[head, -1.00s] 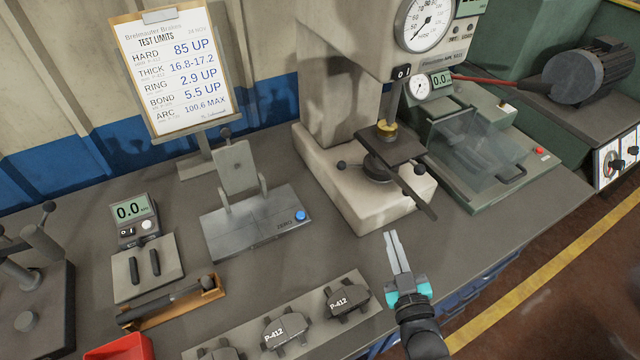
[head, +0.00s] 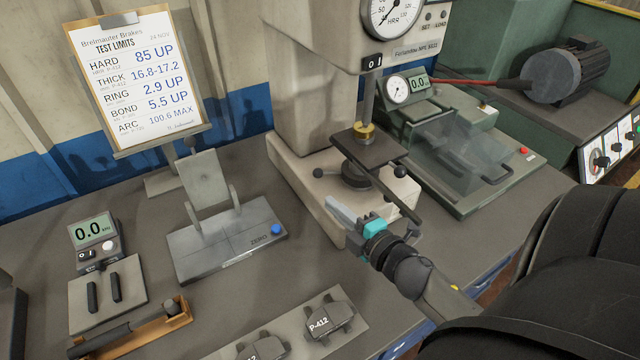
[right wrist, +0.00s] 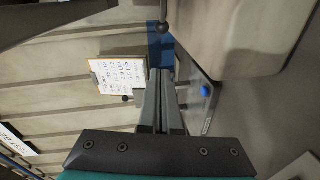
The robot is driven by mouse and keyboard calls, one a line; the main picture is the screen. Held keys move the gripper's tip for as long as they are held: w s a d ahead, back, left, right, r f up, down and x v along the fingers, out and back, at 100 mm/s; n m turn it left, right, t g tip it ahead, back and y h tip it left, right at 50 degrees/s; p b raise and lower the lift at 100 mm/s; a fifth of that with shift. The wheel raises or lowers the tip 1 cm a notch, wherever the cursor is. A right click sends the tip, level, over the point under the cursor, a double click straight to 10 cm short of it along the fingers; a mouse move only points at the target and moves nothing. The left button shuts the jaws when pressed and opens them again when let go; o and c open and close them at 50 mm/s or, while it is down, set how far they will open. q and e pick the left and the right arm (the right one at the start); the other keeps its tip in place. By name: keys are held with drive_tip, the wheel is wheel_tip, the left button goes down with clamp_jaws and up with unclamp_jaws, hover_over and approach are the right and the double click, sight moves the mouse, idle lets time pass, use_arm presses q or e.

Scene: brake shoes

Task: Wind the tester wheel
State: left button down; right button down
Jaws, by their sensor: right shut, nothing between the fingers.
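The hardness tester (head: 300,195) is a large beige machine with a dial on top. Its dark wheel (head: 357,176) sits low on the screw under a dark flat table (head: 378,149), with ball-ended spokes sticking out to the left and right. My right gripper (head: 334,205) is shut and empty. It is at the front of the tester's base, in front of and below the wheel, apart from it. In the right wrist view the closed fingers (right wrist: 160,100) point past a dark ball knob (right wrist: 163,28) beside the beige tester. My left gripper is out of view.
A grey fixture with a blue button (head: 276,229) stands left. Brake shoes (head: 322,318) lie on a strip at the bench front. My arm fills the lower right.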

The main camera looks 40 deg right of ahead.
sight(322, 194)
drive_tip(key=w, duration=0.2)
drive_tip(key=w+d+f, duration=0.1)
drive_tip(key=w, duration=0.2)
drive_tip(key=w+d, duration=0.1)
drive_tip(key=w, duration=0.1)
drive_tip(key=shift+w+f+b, duration=0.15)
drive_tip(key=shift+b, duration=0.25)
drive_tip(key=shift+w+d+f, duration=0.15)
drive_tip(key=shift+w+d, duration=0.35)
drive_tip(key=shift+d, duration=0.05)
drive_tip(key=shift+w, duration=0.1)
